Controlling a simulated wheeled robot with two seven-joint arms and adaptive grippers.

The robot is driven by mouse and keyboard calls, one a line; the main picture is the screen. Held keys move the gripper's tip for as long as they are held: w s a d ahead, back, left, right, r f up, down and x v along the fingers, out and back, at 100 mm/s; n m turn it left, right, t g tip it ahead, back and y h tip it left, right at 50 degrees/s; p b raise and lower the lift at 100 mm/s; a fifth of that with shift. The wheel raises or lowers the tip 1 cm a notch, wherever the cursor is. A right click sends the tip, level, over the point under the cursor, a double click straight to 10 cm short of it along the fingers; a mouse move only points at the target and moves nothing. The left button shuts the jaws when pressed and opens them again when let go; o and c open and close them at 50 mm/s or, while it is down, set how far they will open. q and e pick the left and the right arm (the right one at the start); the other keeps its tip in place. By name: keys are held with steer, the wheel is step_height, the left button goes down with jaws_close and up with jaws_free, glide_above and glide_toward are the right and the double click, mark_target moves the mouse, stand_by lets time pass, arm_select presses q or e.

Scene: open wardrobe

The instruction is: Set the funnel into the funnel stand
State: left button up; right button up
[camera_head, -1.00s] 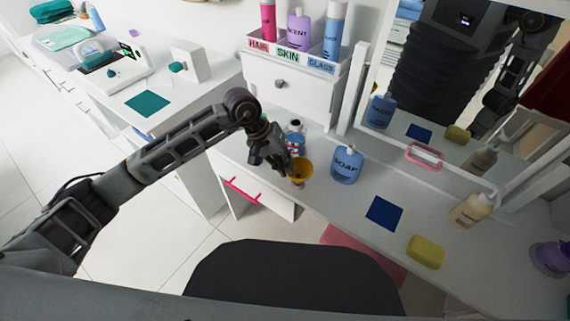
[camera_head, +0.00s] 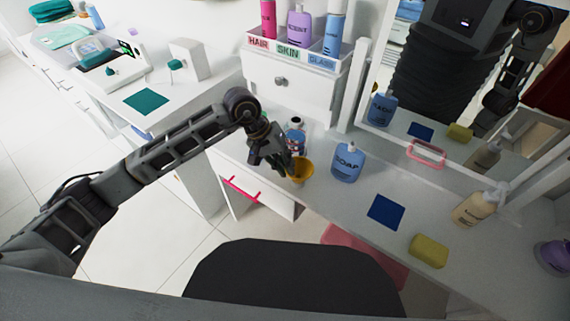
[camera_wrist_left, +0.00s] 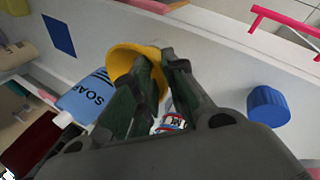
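The yellow funnel (camera_head: 301,171) is at my left gripper (camera_head: 287,167), above the white counter near its front edge. In the left wrist view, my left gripper's (camera_wrist_left: 158,72) two dark green fingers close on the funnel's (camera_wrist_left: 118,56) wall, with its wide rim toward the upper left. A short blue cylinder (camera_wrist_left: 268,106) stands apart to the right in that view; I cannot tell if it is the funnel stand. It is hidden in the head view. My right gripper is not directly in view.
A bottle with a red and blue label (camera_head: 297,137) stands close behind my left gripper. The blue soap bottle (camera_head: 347,163) is just right of the funnel. A blue square (camera_head: 386,211), a yellow sponge (camera_head: 428,251) and a pump bottle (camera_head: 473,209) are farther right. A mirror stands behind.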

arm_select(q)
steer(key=o, duration=0.4)
steer(key=shift+r, duration=0.15)
steer(key=v, duration=1.1)
steer(key=shift+a+r, duration=0.2)
steer(key=shift+r, duration=0.1)
stand_by(0.7)
step_height(320, 180, up, 9)
steer(key=p, duration=0.9)
steer(key=shift+r+p, duration=0.55)
